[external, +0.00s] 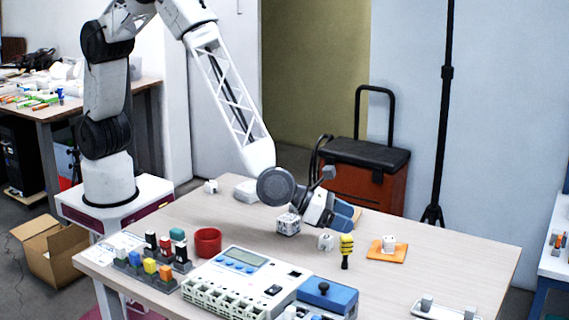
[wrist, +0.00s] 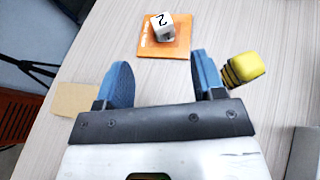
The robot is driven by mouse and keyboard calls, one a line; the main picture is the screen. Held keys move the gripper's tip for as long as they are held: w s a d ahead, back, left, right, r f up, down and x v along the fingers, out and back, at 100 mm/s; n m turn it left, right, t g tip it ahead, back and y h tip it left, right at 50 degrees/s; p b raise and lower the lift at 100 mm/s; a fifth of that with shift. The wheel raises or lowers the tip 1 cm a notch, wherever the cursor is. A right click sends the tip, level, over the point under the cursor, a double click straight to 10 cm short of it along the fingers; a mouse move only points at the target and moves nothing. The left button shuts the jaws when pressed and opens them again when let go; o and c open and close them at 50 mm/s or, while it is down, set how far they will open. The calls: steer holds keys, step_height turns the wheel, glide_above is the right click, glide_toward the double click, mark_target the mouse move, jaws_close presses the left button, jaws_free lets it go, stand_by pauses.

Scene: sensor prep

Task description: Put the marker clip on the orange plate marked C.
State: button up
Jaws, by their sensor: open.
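The orange plate (external: 373,252) lies on the right half of the table with a white numbered cube (external: 389,243) on it. In the wrist view the plate (wrist: 150,49) is ahead of the fingers, with pale marks on it; I cannot read a letter. A yellow-and-black striped piece (external: 346,246), possibly the marker clip, stands upright left of the plate; it also shows right of the fingers in the wrist view (wrist: 246,68). My gripper (wrist: 160,70) is open with nothing between its blue fingers. It is above the table, behind the striped piece in the external view (external: 340,216).
A tan plate (wrist: 77,98) lies left of the fingers in the wrist view. A red cup (external: 208,242), a rack of colored blocks (external: 146,268), a metering device (external: 238,284) and a blue box (external: 327,295) crowd the left and front.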

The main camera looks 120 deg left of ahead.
steer(key=s+a+r+n+g+y, duration=0.25)
steer(key=s+a+r+n, duration=0.25)
steer(key=s+r+n, duration=0.5)
steer(key=s+a+r+n+g+y, duration=0.1)
steer(key=s+a+r+n+g, duration=0.45)
steer(key=s+r, duration=0.85)
steer(key=s+d+n+h, duration=0.2)
steer(key=s+n, duration=0.3)
steer(key=s, duration=0.7)
steer(key=s+d+n+g+h, duration=0.1)
steer(key=s+d+n+h, duration=0.2)
steer(key=s, duration=1)
steer(key=s+d+n+h, duration=0.2)
steer(key=s+n+h, duration=0.2)
steer(key=s+n, duration=0.3)
steer(key=s+r, duration=0.1)
steer(key=s, duration=0.4)
steer(key=shift+s+d+g, duration=0.2)
steer(key=shift+s+g, duration=0.2)
